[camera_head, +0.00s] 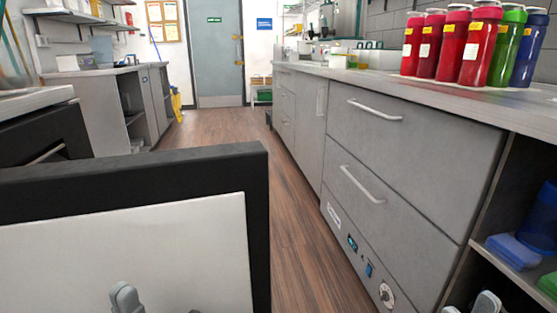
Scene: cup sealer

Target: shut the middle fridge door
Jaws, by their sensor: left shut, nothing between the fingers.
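An open fridge door (258,215) with a black frame and a pale inner panel fills the lower left, close to me. It stands swung out from the fridge unit at the left edge, and its hinge side is out of view. Which of the fridge doors it is, I cannot tell from this view. My left gripper (125,298) shows only as a grey fingertip part at the bottom edge, in front of the pale panel. It is shut and empty. Whether it touches the panel is unclear.
A grey drawer counter (400,165) runs along the right, with red, green and blue bottles (480,45) on top. An open shelf (515,250) holds blue items. The wooden floor (215,130) between the counters is clear, up to a grey door (215,55).

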